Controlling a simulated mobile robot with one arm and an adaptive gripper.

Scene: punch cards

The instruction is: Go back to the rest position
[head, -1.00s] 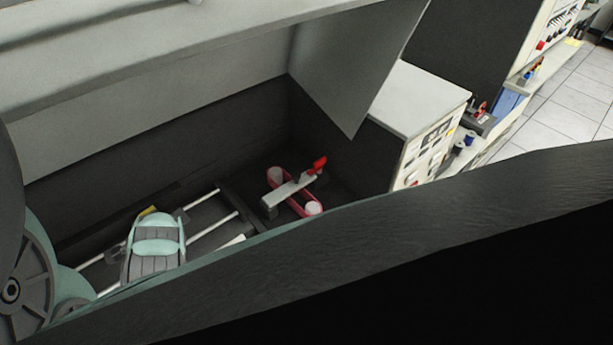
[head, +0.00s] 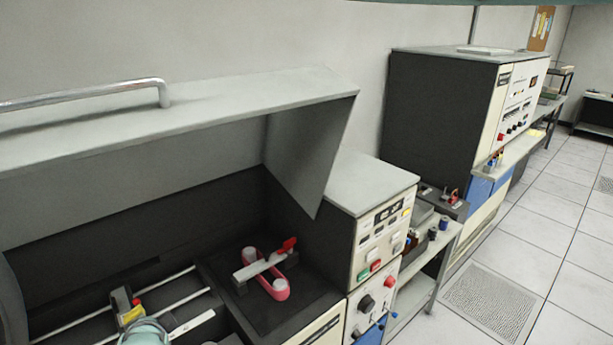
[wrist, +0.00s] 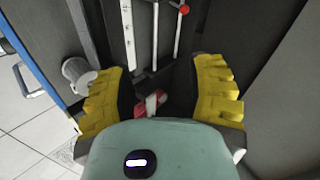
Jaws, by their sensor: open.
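My gripper (wrist: 160,92) is open in the wrist view, with its two yellow ribbed fingers wide apart. Nothing is held between them. A small red and white part (wrist: 152,104) shows beyond the gap, apart from the fingers as far as I can tell. In the head view, a teal rounded part of my arm (head: 146,333) shows at the lower left edge, over the machine bed.
An open machine with a raised grey hood (head: 180,110) fills the left. Inside are metal rails and a pink belt loop (head: 279,288) under a grey bar with a red handle (head: 287,245). A control cabinet (head: 375,190) stands right of it.

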